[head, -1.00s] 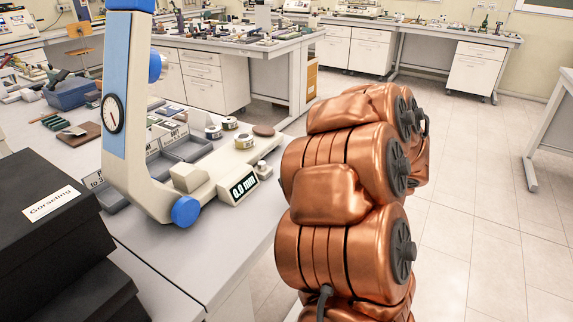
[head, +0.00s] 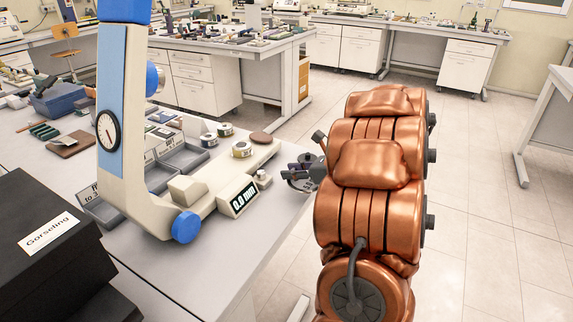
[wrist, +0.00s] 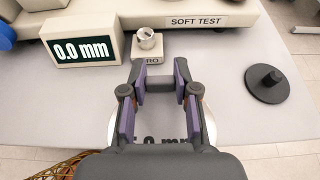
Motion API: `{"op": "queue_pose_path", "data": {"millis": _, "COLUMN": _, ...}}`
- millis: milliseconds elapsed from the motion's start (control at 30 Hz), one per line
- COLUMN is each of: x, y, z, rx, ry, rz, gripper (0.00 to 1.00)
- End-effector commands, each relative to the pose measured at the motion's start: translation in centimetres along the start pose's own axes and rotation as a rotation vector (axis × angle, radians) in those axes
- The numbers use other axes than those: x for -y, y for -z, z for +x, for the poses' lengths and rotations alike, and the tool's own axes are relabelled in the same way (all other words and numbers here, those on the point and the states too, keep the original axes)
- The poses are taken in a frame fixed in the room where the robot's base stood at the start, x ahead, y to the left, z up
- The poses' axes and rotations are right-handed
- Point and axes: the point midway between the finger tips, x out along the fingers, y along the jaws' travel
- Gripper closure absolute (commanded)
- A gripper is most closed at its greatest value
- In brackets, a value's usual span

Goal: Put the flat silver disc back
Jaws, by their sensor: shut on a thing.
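The flat silver disc (wrist: 209,130) shows in the wrist view as a pale round plate with dark "5.0 mm" lettering, largely covered by my gripper (wrist: 160,76). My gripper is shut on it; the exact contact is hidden. The device's display (head: 238,197) reads 0.0 mm.
A black disc with a knob (wrist: 267,83) lies on the bench right of my gripper. Grey trays (head: 183,158) and small labelled cylinders (head: 242,149) are around the device. Black boxes (head: 40,270) stand at the front left. Open floor lies right of the bench.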

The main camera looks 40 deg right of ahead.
Motion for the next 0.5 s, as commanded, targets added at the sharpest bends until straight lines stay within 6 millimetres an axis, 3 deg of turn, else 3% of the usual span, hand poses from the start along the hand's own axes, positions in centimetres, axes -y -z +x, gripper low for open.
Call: {"op": "queue_pose_path", "data": {"millis": 500, "x": 4.8, "y": -1.3, "z": 4.4, "rx": -0.002, "ry": -0.002, "rz": -0.001, "gripper": 1.00}}
